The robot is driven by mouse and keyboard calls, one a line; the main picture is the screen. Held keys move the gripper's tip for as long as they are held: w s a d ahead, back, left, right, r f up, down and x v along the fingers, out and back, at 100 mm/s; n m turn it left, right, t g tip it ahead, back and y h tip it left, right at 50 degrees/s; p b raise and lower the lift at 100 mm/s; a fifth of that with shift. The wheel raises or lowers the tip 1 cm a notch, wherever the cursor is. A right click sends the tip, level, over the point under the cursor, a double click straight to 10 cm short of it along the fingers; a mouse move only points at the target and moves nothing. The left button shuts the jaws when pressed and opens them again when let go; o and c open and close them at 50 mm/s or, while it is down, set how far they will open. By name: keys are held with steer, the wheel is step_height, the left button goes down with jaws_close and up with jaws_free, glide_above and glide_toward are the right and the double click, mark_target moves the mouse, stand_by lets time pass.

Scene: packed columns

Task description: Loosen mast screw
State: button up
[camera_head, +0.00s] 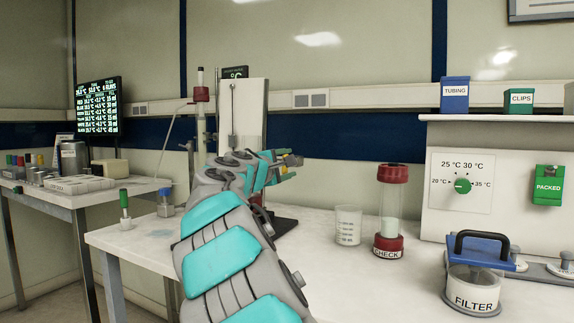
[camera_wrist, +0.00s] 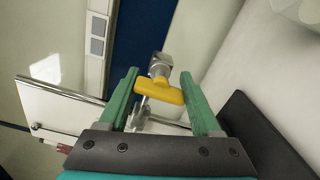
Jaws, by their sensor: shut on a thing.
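The mast screw is a yellow wing-shaped knob (camera_wrist: 168,95) in the middle of the wrist view, in front of a grey metal clamp block (camera_wrist: 160,64). My gripper (camera_wrist: 159,76) has a green finger on each side of the knob and is shut on it. In the head view my gripper (camera_head: 288,165) reaches to the stand on the bench, and my arm hides the stand's lower part. The stand's white upright panel (camera_head: 252,108) rises behind my gripper. The panel also shows at the left of the wrist view (camera_wrist: 62,112).
On the bench (camera_head: 335,272) to the right stand a glass beaker (camera_head: 348,226), a red-capped CHECK column (camera_head: 389,215) and a FILTER jar (camera_head: 473,285). The front middle is bare.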

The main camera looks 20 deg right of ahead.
steer(key=o, duration=1.3)
steer(key=shift+b+v, duration=0.55)
steer(key=shift+v, duration=3.35)
steer(key=shift+f, duration=0.1)
